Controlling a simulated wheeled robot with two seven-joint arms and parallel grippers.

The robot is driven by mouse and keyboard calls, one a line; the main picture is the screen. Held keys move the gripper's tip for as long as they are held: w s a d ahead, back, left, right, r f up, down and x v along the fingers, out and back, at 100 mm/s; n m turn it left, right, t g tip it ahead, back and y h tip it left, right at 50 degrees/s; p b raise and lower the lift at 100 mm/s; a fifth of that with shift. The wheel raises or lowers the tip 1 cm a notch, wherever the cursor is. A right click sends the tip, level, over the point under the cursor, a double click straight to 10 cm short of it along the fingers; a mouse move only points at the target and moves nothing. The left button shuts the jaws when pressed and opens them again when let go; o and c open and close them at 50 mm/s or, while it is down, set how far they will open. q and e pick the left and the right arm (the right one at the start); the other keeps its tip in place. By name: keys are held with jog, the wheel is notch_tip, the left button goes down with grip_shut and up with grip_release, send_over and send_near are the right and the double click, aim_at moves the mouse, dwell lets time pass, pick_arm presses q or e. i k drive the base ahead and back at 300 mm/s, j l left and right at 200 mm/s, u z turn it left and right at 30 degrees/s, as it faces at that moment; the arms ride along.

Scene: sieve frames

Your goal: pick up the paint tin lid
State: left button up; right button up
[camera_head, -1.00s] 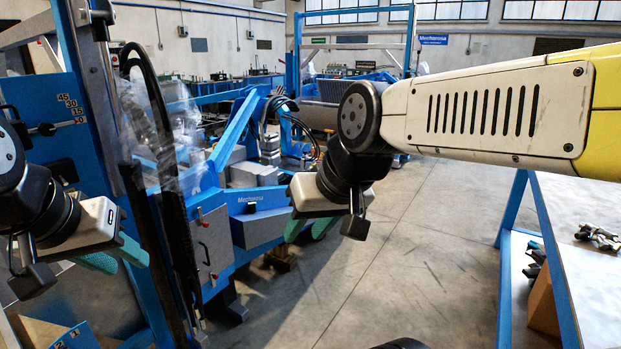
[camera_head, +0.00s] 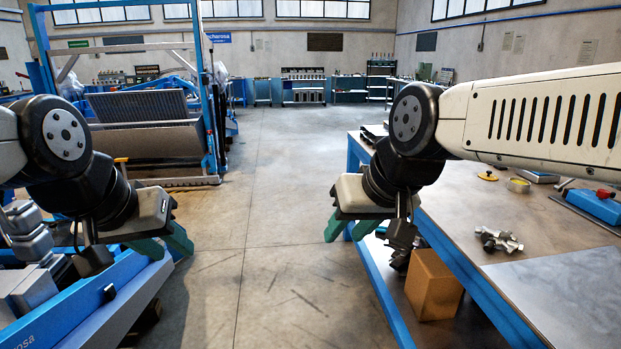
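On the workbench (camera_head: 440,215) at the right, a small flat yellow disc with a dark centre (camera_head: 488,176) lies near the far side. Beside it is a low round tin-like thing with a yellowish top (camera_head: 519,185). Either could be the paint tin lid; they are too small to tell. My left gripper (camera_head: 171,250) hangs at the left with its teal fingers apart, empty, far from the bench. My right gripper (camera_head: 344,238) hangs over the floor just left of the bench, its teal fingers apart and empty.
Metal fittings (camera_head: 498,240) lie on the bench near a grey sheet (camera_head: 570,290). A blue tool with a red knob (camera_head: 597,203) lies at the right. A cardboard box (camera_head: 432,284) sits on the lower shelf. Blue machinery stands at the left. The floor between is clear.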

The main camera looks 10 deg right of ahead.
aim_at(488, 176)
jog(key=i+z, duration=0.1)
jog(key=i, duration=1.75)
jog(key=i+z, duration=0.35)
jog(key=i+j+z, duration=0.2)
jog(key=i+z, duration=0.15)
jog(key=i, duration=0.2)
jog(key=i+l+z, duration=0.2)
jog(key=i+z, duration=0.75)
